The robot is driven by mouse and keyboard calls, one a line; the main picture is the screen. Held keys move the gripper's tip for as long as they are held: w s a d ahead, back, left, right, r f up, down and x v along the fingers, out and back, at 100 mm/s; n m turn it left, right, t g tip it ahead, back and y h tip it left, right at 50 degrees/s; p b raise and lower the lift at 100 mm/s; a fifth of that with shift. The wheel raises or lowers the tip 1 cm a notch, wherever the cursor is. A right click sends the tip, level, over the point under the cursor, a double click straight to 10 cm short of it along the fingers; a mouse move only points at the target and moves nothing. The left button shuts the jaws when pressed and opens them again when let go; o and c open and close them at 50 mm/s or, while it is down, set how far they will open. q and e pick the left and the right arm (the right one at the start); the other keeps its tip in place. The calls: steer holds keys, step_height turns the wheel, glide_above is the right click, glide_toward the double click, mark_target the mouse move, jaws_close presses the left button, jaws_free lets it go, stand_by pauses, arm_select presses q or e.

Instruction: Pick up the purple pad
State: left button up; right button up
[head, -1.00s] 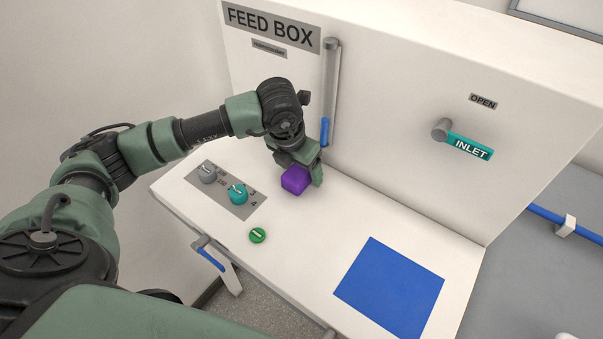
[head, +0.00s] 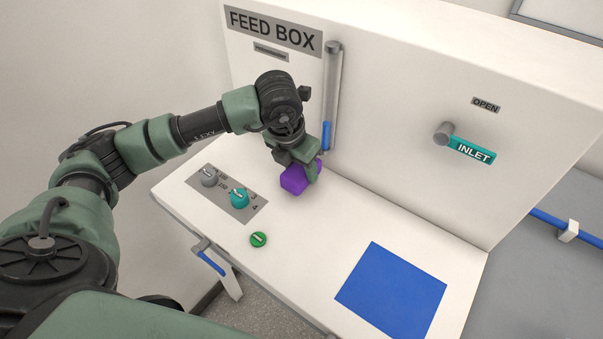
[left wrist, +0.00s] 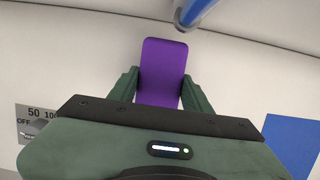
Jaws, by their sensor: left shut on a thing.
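The purple pad (head: 294,181) is a small rounded block on the white bench top, beside the foot of the upright panel in the head view. My left gripper (head: 299,171) comes down on it from above and is shut on it. In the left wrist view the purple pad (left wrist: 162,75) sits between the two green fingers of my left gripper (left wrist: 162,92), one along each side. Whether the pad's underside touches the bench is hard to tell. My right gripper does not show.
A control plate with a grey knob (head: 209,177) and a teal knob (head: 239,197) lies left of the pad, with a green button (head: 258,239) in front. A blue square (head: 391,290) marks the bench at right. A vertical blue-ended handle (head: 327,135) and the teal INLET lever (head: 471,150) project from the panel.

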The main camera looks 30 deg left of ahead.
mark_target(301, 167)
arm_select(q)
step_height(301, 167, up, 5)
steer(key=shift+w+d+r+b, duration=0.1)
steer(key=shift+w+b, duration=0.05)
steer(key=shift+b, duration=0.75)
steer(key=s+a+b, duration=0.2)
steer(key=s+b, duration=1.1)
steer(key=s, duration=0.6)
steer(key=shift+s+a, duration=0.3)
steer(key=shift+a, duration=0.1)
steer(key=shift+r, duration=0.1)
steer(key=o, duration=0.7)
steer(key=c, duration=0.5)
steer(key=shift+c, duration=0.2)
